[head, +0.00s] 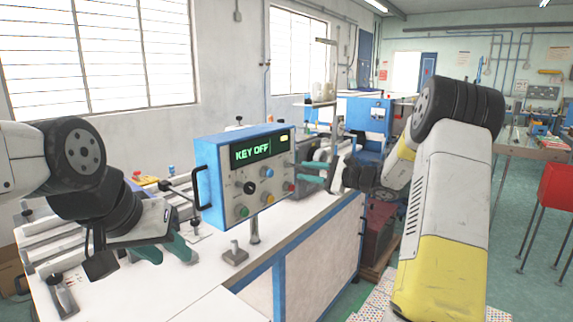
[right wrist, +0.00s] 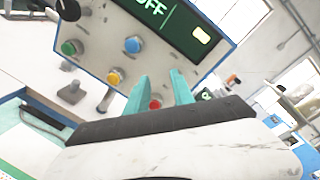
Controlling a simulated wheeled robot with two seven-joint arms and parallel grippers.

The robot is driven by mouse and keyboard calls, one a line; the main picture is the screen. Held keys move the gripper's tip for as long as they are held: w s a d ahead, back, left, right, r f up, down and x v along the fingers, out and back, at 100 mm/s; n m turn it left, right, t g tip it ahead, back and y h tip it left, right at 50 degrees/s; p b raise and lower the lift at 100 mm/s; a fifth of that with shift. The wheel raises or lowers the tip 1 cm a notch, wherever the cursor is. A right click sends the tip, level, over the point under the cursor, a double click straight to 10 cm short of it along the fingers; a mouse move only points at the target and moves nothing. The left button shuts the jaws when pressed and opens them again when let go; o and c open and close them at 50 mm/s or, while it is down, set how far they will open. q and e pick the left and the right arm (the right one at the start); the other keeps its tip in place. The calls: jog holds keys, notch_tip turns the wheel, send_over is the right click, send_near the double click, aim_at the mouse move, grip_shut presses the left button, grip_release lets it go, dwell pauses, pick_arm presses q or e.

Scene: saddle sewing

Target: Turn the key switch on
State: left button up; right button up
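A blue control box (head: 243,172) stands on the white bench with a green display (head: 250,151) reading "KEY OFF". Its face carries a black knob (head: 250,187) and blue, yellow, green and red (head: 290,186) round controls. My right gripper (head: 312,172) is open at the box's right side. In the right wrist view, its teal fingers (right wrist: 158,90) stand apart with the red control (right wrist: 155,104) showing between them; contact cannot be told. My left gripper (head: 165,252) is open and empty above the bench, left of the box.
A small metal stand (head: 236,254) sits on the bench in front of the box. A dark handle (head: 201,188) juts from the box's left side. Rails and fittings (head: 60,245) fill the bench's left part. Another blue machine (head: 367,115) stands behind to the right.

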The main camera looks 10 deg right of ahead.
aim_at(298, 167)
jog(key=w+d, duration=0.1)
jog(key=w+d+f+m+t, duration=0.1)
jog(key=w, duration=0.1)
jog(key=shift+d+m+t, duration=0.25)
jog(key=shift+m+t, duration=0.05)
jog(key=x, duration=0.7)
jog(key=shift+w+a+f, duration=0.1)
jog(key=shift+w+f, duration=0.05)
jog(key=shift+w, duration=0.2)
grip_shut()
